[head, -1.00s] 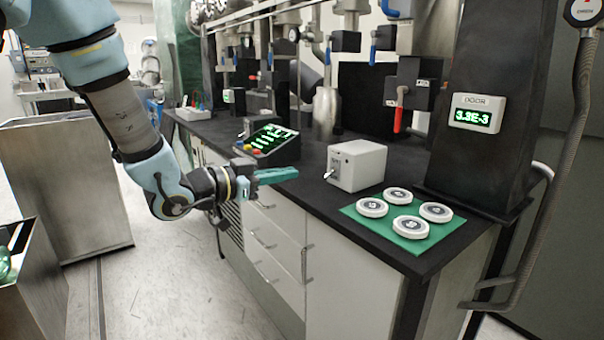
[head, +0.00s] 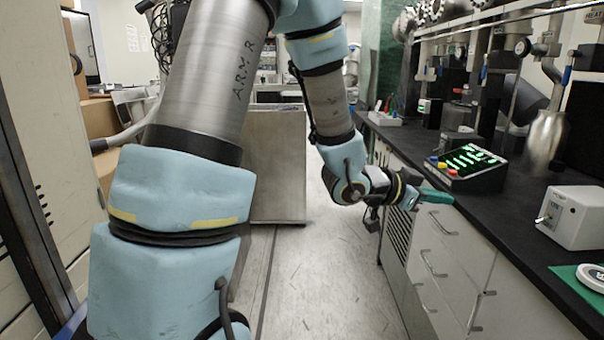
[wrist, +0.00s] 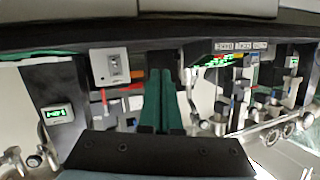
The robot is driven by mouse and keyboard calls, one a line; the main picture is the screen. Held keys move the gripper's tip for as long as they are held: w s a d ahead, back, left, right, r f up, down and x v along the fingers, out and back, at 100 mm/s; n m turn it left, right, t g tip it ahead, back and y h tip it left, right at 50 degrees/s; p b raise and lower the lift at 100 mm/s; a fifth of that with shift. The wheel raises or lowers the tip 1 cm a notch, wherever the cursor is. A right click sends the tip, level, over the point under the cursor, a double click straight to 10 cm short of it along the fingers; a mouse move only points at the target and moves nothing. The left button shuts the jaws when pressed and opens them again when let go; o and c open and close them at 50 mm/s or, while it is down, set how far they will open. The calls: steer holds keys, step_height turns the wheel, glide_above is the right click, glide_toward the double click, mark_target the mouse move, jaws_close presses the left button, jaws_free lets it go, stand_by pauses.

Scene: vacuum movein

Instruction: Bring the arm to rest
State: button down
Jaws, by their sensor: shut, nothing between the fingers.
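My gripper (head: 436,196) shows in the head view at the end of my bent arm, its green fingers together and empty. It points right, at the front edge of the black bench (head: 520,210), near the control box with green displays (head: 468,165). I cannot tell the exact gap to the bench edge. In the wrist view the two green fingers (wrist: 161,100) lie side by side with nothing between them.
White drawers (head: 437,262) lie below my gripper. A metal cabinet (head: 275,165) stands behind my arm. The aisle floor (head: 330,280) is clear.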

steer(key=w+a+n+t+y+p, duration=0.25)
steer(key=w+a+n+y, duration=0.2)
steer(key=a, duration=0.75)
steer(key=w+a+n+t+y+p, duration=0.1)
steer(key=w+a+n+y+p, duration=0.4)
steer(key=a, duration=0.6)
steer(key=s+a+r+n+g+y+p, duration=0.1)
steer(key=s+a+n+g+y, duration=0.3)
steer(key=s+a, duration=0.8)
steer(key=shift+s+a+r+n+g+p, duration=0.25)
steer(key=shift+a+r+n+g+p, duration=0.2)
steer(key=shift+a+n+g, duration=0.55)
steer(key=shift+a+t+y, duration=0.2)
steer(key=shift+t+y, duration=0.05)
